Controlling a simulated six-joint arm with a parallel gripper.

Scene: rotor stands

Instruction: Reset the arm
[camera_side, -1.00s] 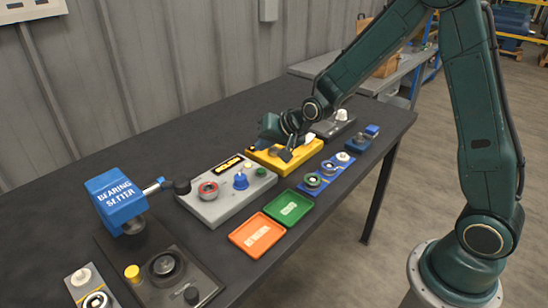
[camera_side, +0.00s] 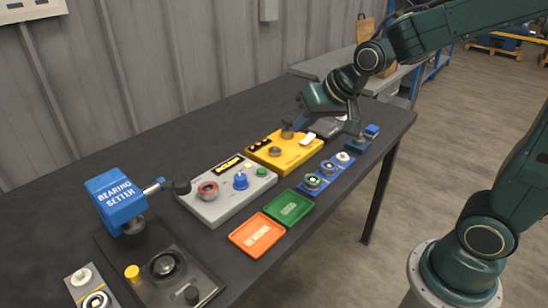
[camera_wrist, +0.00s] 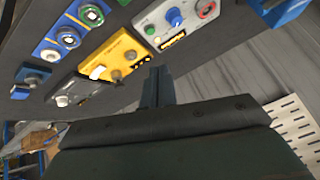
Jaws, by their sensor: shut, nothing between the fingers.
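My gripper (camera_side: 304,120) is raised above the far half of the table in the side view, over the back edge of the yellow station (camera_side: 272,158). Its fingers are together and hold nothing; they also show in the wrist view (camera_wrist: 157,80). The yellow station has a dark knob, a round part and a white switch on top, and it also shows in the wrist view (camera_wrist: 100,58). My gripper appears clear of it.
A grey station (camera_side: 215,208) with red, blue and green parts stands nearer. Orange (camera_side: 250,246) and green (camera_side: 283,214) trays lie along the front edge, beside a blue strip (camera_side: 328,178) of round parts. The blue bearing setter (camera_side: 118,200) stands left. A dark station (camera_wrist: 75,92) is beyond.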

